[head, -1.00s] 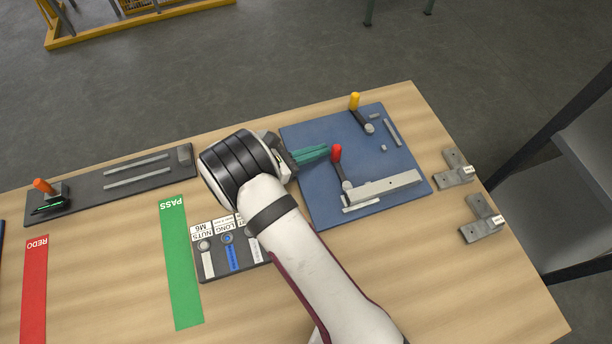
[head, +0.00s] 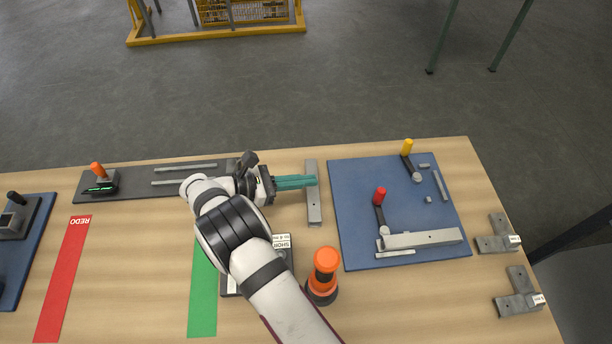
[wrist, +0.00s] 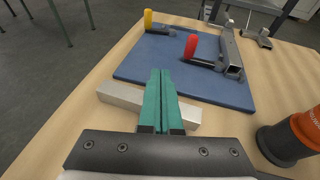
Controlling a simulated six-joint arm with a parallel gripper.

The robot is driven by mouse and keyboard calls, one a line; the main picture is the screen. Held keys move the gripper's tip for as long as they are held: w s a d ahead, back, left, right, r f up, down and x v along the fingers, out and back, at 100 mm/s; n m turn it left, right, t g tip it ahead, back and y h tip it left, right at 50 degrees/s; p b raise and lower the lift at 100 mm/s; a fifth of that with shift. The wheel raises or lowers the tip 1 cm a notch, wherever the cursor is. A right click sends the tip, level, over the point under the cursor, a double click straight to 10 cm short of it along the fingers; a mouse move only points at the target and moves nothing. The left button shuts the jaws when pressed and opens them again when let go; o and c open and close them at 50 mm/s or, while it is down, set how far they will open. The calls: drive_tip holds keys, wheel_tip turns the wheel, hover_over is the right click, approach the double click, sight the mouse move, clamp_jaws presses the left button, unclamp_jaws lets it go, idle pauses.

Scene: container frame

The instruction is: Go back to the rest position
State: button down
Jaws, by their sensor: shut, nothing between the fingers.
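My gripper (head: 296,182) has teal fingers, which are shut with nothing between them. In the head view it points right, above a grey metal bar (head: 313,195) that lies on the table left of the blue fixture board. In the wrist view the shut fingers (wrist: 160,95) cover the middle of the bar (wrist: 118,95). I cannot tell how far the fingertips are above the bar.
The blue board (head: 355,225) carries a red-handled clamp (head: 380,195), a yellow-handled clamp (head: 407,147) and a grey rail. An orange and black cylinder (head: 325,270) stands near my forearm. Grey brackets (head: 497,235) lie at the right. A red REDO strip (head: 65,275) and a green strip (head: 203,290) lie left.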

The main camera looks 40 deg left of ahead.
drive_tip(key=shift+s+a, duration=0.1)
drive_tip(key=shift+a, duration=0.1)
drive_tip(key=w+d+r+m+g, duration=0.1)
drive_tip(key=d+r+m+g, duration=0.6)
drive_tip(key=d, duration=0.5)
drive_tip(key=w+d+r+m+g, duration=0.2)
drive_tip(key=d+r+m+g, duration=0.35)
drive_tip(key=d, duration=0.75)
drive_tip(key=s+d+r+m+y, duration=0.1)
drive_tip(key=s+d+m+y, duration=0.3)
drive_tip(key=s+m, duration=0.5)
drive_tip(key=s+d+r+m+y, duration=0.1)
drive_tip(key=s+d+m+y, duration=0.4)
drive_tip(key=s+m, duration=0.5)
drive_tip(key=m, duration=0.3)
drive_tip(key=shift+d+r+m+y, duration=0.3)
drive_tip(key=shift+d+m, duration=0.05)
